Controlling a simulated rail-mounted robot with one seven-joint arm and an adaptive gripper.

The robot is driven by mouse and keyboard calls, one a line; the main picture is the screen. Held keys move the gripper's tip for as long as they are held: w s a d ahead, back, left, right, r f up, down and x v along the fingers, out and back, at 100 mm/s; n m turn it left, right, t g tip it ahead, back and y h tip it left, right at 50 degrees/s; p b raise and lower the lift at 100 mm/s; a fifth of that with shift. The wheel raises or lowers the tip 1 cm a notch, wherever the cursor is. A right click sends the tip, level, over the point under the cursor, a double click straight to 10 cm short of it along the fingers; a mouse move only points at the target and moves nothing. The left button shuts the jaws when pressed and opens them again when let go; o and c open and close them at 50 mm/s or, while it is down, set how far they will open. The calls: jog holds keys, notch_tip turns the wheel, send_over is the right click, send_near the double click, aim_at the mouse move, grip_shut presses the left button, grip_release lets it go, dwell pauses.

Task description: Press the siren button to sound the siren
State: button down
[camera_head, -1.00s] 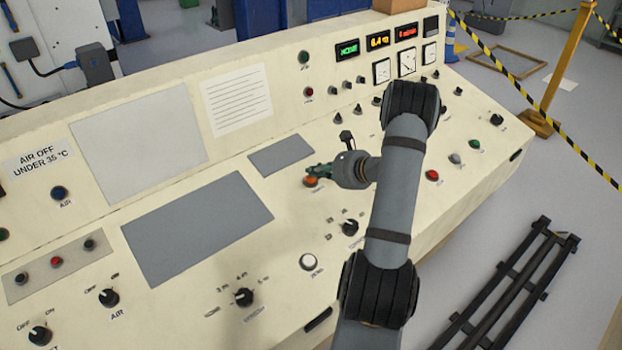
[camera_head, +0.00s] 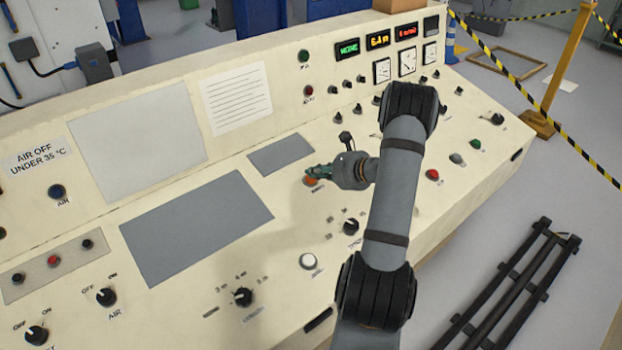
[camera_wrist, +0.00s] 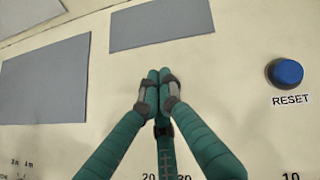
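An orange-red button (camera_head: 311,182) sits on the cream control desk, with a label below it too blurred to read; I cannot confirm that it is the siren button. My gripper (camera_head: 318,172) has its green fingers right at this button in the head view and partly covers it. I cannot tell whether they touch it. In the wrist view my gripper (camera_wrist: 158,76) points at the panel with its fingertips together and nothing visible between them. The orange-red button does not show there.
A blue RESET button (camera_wrist: 285,73) lies right of the fingers in the wrist view. A black lever (camera_head: 346,138), a white button (camera_head: 308,261), a red button (camera_head: 432,175) and several knobs stand on the desk. Flat grey panels (camera_head: 197,228) lie to the left.

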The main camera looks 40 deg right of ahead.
jog(key=shift+w+f+b, duration=0.1)
jog(key=shift+f+b, duration=0.4)
jog(key=shift+b, duration=0.1)
dwell(0.5)
jog(key=shift+r, duration=0.1)
jog(key=shift+r+p, duration=0.5)
jog(key=shift+r, duration=0.3)
jog(key=shift+s+r+p, duration=0.25)
jog(key=shift+r+p, duration=0.25)
jog(key=shift+r, duration=0.3)
jog(key=shift+s+r+p, duration=0.25)
jog(key=shift+r+p, duration=0.3)
jog(key=shift+r, duration=0.3)
jog(key=shift+s+r+p, duration=0.25)
jog(key=shift+r+p, duration=0.25)
jog(key=shift+r, duration=0.3)
